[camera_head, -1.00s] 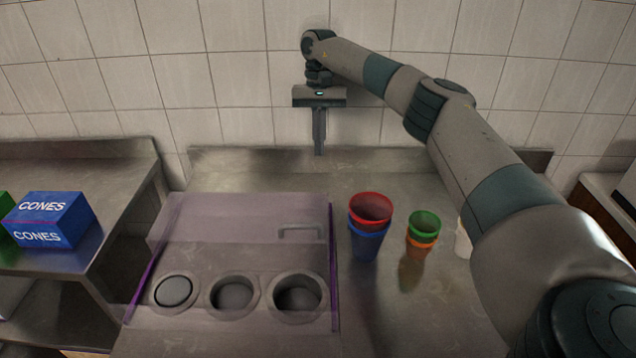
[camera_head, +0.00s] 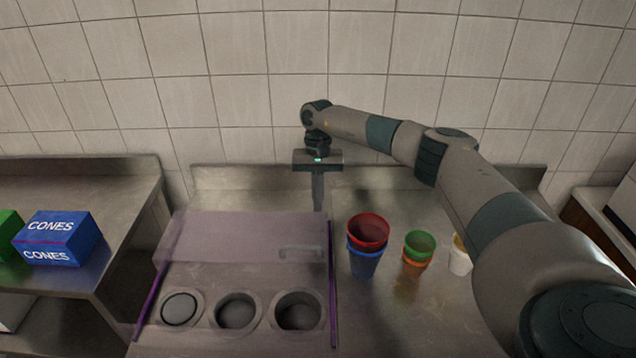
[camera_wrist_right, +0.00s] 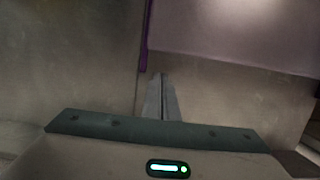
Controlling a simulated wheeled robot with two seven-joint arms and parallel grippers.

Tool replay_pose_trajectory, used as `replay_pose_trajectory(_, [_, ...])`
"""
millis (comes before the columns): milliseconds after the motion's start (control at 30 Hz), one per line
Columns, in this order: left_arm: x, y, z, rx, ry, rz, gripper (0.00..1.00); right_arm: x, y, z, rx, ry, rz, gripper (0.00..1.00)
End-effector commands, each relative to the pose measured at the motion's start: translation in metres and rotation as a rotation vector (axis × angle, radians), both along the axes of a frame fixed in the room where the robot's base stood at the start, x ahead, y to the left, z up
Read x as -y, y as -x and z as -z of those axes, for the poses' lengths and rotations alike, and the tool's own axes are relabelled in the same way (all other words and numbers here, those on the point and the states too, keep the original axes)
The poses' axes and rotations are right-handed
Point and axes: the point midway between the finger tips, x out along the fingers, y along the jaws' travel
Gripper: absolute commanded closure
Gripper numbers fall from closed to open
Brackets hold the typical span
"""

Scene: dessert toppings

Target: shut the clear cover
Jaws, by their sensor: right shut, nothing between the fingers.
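The clear cover (camera_head: 230,235) is a purple-tinted see-through panel with darker purple side edges and a handle (camera_head: 301,251) near its right side. It sits over the rear of the counter unit, behind three round wells (camera_head: 236,311). I cannot tell its exact tilt. My right gripper (camera_head: 318,208) points down at the cover's rear right corner, shut and empty. I cannot tell whether its tips touch the cover. In the right wrist view the shut fingers (camera_wrist_right: 160,95) lie close to the purple edge (camera_wrist_right: 146,35). My left gripper is not in view.
Stacked red and blue cups (camera_head: 367,245), green and orange cups (camera_head: 418,249) and a white cup (camera_head: 459,258) stand right of the cover. A blue CONES box (camera_head: 57,238) is on the left counter. A tiled wall (camera_head: 230,100) closes the back.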

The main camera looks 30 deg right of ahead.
Motion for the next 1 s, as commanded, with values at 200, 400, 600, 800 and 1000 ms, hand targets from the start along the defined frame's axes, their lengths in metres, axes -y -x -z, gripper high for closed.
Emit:
replay_pose_trajectory(200, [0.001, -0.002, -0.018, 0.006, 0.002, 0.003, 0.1, -0.01, 0.016, -0.002, -0.002, 0.001, -0.001, 1.0])
replay_pose_trajectory(400, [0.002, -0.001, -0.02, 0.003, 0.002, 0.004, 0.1, -0.014, 0.021, 0.0, -0.002, 0.0, 0.001, 1.0])
replay_pose_trajectory(600, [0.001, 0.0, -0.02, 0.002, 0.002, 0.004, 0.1, -0.014, 0.022, 0.0, 0.0, 0.0, 0.001, 1.0])
replay_pose_trajectory(800, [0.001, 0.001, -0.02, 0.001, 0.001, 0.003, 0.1, -0.014, 0.022, 0.0, -0.001, 0.0, 0.001, 1.0])
replay_pose_trajectory(1000, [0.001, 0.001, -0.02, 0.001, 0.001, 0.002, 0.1, -0.019, 0.029, 0.0, -0.001, 0.0, -0.001, 1.0])
